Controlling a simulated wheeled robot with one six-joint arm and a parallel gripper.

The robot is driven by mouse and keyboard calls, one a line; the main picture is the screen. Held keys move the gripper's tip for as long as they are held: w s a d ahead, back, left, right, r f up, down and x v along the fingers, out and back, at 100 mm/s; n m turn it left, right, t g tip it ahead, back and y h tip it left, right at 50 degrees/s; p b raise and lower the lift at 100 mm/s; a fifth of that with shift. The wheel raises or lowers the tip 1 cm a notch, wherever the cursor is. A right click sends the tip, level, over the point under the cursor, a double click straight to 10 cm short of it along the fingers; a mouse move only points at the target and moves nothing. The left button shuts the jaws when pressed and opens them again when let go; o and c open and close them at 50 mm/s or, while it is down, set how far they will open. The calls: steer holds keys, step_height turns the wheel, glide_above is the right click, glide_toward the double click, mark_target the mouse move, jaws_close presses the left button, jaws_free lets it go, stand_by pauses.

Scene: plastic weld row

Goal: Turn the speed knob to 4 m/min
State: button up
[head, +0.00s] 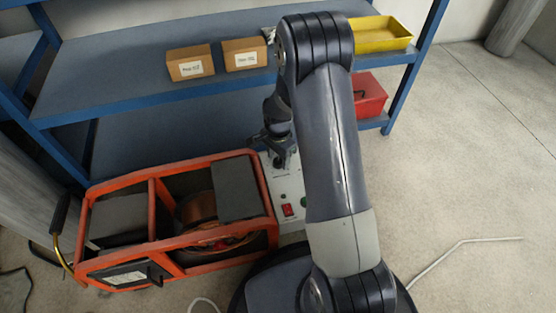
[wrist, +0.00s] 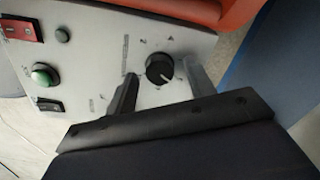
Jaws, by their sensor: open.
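The speed knob (wrist: 161,70) is a round black dial with a pale pointer line on a light grey control panel (wrist: 100,55). In the wrist view its pointer aims toward the lower right; the scale marks around it are too small to read. My gripper (wrist: 160,85) is open, with one finger on each side of the knob in the picture. I cannot tell whether either finger touches it. In the head view my gripper (head: 274,143) is over the far end of the panel (head: 285,184), and the arm hides part of the panel and the knob.
The panel also has a green button (wrist: 45,75), a red switch (wrist: 20,29) and a black switch (wrist: 48,105). An orange-framed machine (head: 150,225) stands left of the panel. A blue shelf (head: 120,75) with boxes is behind. Open floor (head: 470,200) lies right.

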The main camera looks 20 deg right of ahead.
steer(key=shift+f, duration=0.3)
steer(key=shift+c, duration=0.5)
steer(key=c, duration=0.9)
steer(key=shift+o, duration=0.2)
